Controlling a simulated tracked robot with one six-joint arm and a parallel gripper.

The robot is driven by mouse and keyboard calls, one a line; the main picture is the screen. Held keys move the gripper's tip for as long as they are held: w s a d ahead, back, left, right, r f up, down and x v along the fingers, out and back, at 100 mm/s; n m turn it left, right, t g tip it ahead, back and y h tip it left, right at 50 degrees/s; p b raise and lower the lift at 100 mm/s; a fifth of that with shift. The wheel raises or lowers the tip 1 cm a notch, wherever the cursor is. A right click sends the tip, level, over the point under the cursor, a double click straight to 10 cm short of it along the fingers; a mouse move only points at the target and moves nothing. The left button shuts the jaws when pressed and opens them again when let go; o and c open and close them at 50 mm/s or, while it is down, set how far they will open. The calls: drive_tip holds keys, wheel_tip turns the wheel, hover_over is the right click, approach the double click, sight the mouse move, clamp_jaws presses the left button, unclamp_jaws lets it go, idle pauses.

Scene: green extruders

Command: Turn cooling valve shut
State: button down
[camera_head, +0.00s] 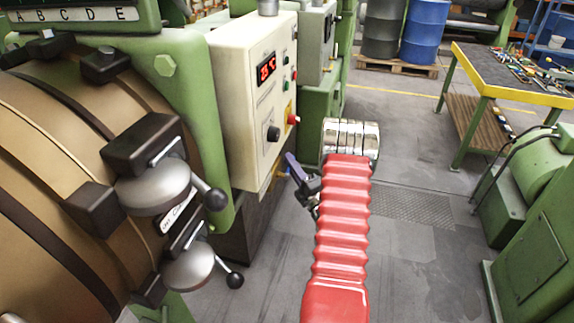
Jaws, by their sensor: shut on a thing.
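My red ribbed arm (342,220) reaches forward from the bottom of the view to a silver joint (350,138). My gripper (296,178), dark and small, shows left of the arm, partly hidden behind it. It is at the lower edge of the cream control cabinet (235,90). Its jaws are shut on the cooling valve (281,173), of which only a small blue and yellow bit shows beside the cabinet's lower corner. The valve's handle angle cannot be made out.
A brown extruder barrel (60,180) with dark clamps and black-knobbed levers (215,199) stands close on the left. A green machine (535,240) stands at right, a yellow-edged workbench (480,90) behind it. Blue barrel (425,30) is at the back. Floor right of my arm is clear.

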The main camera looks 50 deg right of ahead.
drive_tip(key=shift+f, duration=0.1)
drive_tip(key=c, duration=1.7)
unclamp_jaws()
drive_tip(key=shift+c, duration=0.2)
drive_tip(key=v, duration=1.3)
drive_tip(key=shift+s+a, duration=0.2)
drive_tip(key=shift+s, duration=0.1)
drive_tip(key=shift+f, duration=0.1)
